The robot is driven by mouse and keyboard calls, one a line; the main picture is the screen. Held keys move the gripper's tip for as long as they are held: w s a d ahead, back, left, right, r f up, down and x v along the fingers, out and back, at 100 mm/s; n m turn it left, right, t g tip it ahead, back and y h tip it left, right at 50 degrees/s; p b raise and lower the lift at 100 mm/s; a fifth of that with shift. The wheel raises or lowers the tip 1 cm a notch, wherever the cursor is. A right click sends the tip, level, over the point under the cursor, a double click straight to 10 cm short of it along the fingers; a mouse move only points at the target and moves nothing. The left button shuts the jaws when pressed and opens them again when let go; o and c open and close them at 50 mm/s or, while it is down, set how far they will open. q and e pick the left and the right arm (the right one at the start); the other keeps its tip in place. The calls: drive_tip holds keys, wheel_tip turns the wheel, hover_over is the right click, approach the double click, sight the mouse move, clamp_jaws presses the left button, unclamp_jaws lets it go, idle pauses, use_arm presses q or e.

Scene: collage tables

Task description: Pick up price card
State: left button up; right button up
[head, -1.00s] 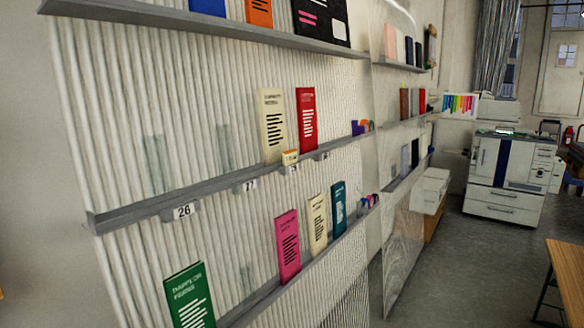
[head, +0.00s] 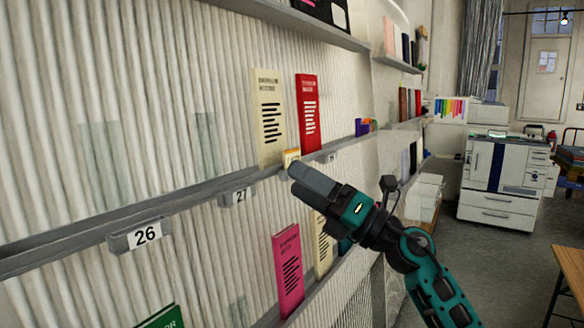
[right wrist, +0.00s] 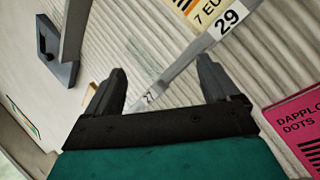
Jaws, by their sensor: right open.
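My right gripper (head: 303,180) is just below and in front of the card in the head view, apparently close to the ledge. In the right wrist view its fingers (right wrist: 161,68) are spread with nothing between them. My left gripper is not in view.
A cream booklet (head: 268,115) and red booklet (head: 309,110) stand behind the card. A pink booklet (head: 288,270) stands below. Floor toward the printer (head: 500,180) is open.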

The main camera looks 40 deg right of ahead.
drive_tip(key=s+d+r+n+g, duration=0.1)
drive_tip(key=d+r+n+g, duration=0.15)
drive_tip(key=n, duration=0.25)
drive_tip(key=n+g+h, duration=0.1)
drive_tip(key=h, duration=0.4)
approach(293, 155)
drive_tip(key=p+x, duration=0.1)
drive_tip(key=x, duration=0.4)
drive_tip(key=shift+w+d+f, duration=0.1)
drive_tip(key=shift+w+f, duration=0.05)
drive_tip(key=shift+w, duration=0.1)
drive_tip(key=p+x, duration=0.1)
drive_tip(key=x, duration=0.4)
drive_tip(key=shift+w+p, duration=0.15)
drive_tip(key=shift+p, duration=0.2)
drive_tip(key=c, duration=1)
